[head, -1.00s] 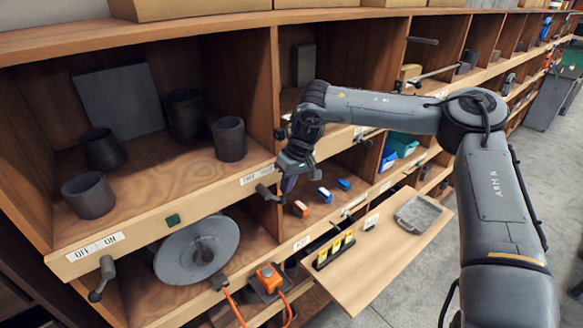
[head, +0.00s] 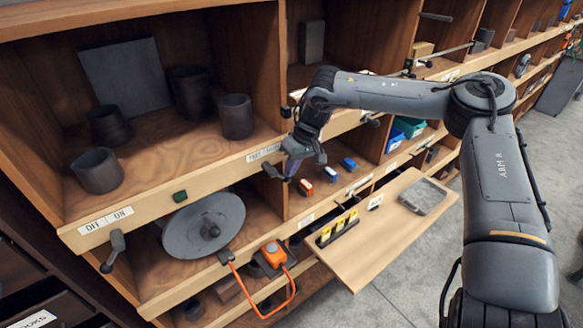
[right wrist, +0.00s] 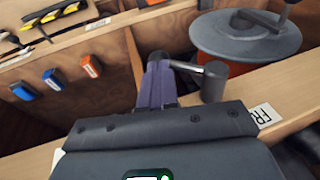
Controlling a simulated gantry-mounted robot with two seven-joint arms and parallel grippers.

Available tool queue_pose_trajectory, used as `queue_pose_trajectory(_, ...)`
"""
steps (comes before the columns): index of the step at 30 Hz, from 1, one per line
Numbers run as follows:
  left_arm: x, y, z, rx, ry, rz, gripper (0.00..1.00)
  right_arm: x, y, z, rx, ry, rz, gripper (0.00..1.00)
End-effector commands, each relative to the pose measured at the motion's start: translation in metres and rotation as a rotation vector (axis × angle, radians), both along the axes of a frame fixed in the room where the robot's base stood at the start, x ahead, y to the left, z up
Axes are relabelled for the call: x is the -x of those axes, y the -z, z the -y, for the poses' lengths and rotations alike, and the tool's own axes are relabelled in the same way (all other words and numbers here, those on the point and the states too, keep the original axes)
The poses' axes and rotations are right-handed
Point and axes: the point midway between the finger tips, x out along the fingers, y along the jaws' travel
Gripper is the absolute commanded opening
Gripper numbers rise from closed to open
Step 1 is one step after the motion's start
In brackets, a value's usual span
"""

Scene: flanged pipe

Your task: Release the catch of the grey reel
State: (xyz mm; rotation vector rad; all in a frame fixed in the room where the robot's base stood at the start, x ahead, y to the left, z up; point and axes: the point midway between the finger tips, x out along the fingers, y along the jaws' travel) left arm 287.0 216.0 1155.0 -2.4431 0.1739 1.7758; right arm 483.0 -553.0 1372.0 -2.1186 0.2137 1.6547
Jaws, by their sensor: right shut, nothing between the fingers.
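The grey reel (head: 198,228) is a flat disc with a hub, in the lower left compartment; it also shows at the upper right of the right wrist view (right wrist: 245,35). A small dark lever (head: 272,171) sits on the shelf edge to its right, under a white label (head: 262,152). In the right wrist view this lever (right wrist: 213,82) has a round-ended stub beside a label reading "FR", partly hidden. My right gripper (head: 290,167), with purple fingers (right wrist: 157,85), is shut and empty, right beside the lever; whether it touches cannot be told. My left gripper is out of view.
Another lever (head: 114,248) hangs by an OFF/ON label (head: 105,220) at left. A green button (head: 180,196) is on the same edge. An orange box (head: 273,254) with a cable stands below right. A pull-out board (head: 380,243) juts out. Dark cups (head: 236,117) stand on the upper shelf.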

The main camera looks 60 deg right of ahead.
Motion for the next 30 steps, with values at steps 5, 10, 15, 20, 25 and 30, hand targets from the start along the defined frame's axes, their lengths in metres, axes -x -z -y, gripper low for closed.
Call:
queue_pose_trajectory(5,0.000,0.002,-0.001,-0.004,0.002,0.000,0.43,0.000,0.003,0.000,-0.023,0.001,0.009,0.00)
queue_pose_trajectory(10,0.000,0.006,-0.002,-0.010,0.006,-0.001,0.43,0.000,0.007,0.000,-0.068,0.003,0.029,0.00)
queue_pose_trajectory(15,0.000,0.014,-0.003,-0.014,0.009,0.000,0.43,0.000,0.014,-0.001,-0.158,0.003,0.068,0.00)
queue_pose_trajectory(20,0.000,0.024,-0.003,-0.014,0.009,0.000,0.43,-0.002,0.023,-0.004,-0.288,0.003,0.125,0.00)
queue_pose_trajectory(25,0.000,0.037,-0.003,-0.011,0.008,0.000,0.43,-0.003,0.032,-0.008,-0.438,0.003,0.188,0.00)
queue_pose_trajectory(30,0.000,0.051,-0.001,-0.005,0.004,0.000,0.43,-0.005,0.039,-0.013,-0.586,0.003,0.252,0.00)
